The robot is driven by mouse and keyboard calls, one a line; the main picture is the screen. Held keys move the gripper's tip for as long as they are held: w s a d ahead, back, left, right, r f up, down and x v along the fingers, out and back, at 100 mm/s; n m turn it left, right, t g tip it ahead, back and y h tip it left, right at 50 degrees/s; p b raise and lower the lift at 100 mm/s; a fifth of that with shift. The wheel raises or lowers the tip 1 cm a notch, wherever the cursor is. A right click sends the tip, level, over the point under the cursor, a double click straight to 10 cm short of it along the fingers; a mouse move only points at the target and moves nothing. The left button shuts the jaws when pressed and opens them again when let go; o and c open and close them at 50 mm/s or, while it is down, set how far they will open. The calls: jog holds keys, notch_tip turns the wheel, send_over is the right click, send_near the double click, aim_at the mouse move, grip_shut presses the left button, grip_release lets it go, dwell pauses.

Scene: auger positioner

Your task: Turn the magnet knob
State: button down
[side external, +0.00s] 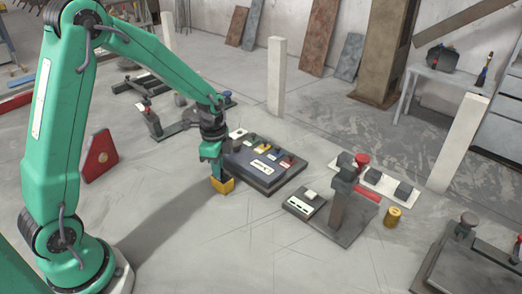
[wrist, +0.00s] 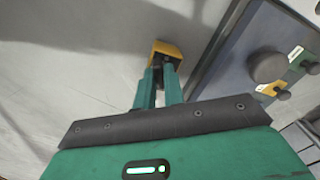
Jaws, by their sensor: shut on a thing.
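My gripper (side external: 217,174) points down just left of a dark panel box (side external: 263,182). It is shut on a yellow-orange block (side external: 222,186), low over or on the floor. In the wrist view, the fingers (wrist: 162,75) reach to this block (wrist: 168,48). The panel carries several knobs and labels. In the wrist view a large dark round knob (wrist: 268,67) is on the panel's face, with a smaller dark knob (wrist: 282,95) below it. The knobs are apart from my gripper. I cannot tell which knob is the magnet knob.
A dark stand with a post (side external: 340,208) is right of the panel. A yellow cylinder (side external: 392,217) stands farther right. A white pillar (side external: 276,76) rises behind the panel. A red wedge (side external: 99,157) is at left. The floor in front is clear.

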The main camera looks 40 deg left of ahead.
jog(key=shift+f+m, duration=0.1)
jog(key=shift+m, duration=0.3)
jog(key=shift+w+m, duration=0.1)
jog(key=shift+m, duration=1.8)
jog(key=c, duration=1.4)
grip_release()
jog(key=shift+w+r, duration=0.1)
jog(key=shift+r, duration=0.1)
jog(key=shift+r, duration=2.85)
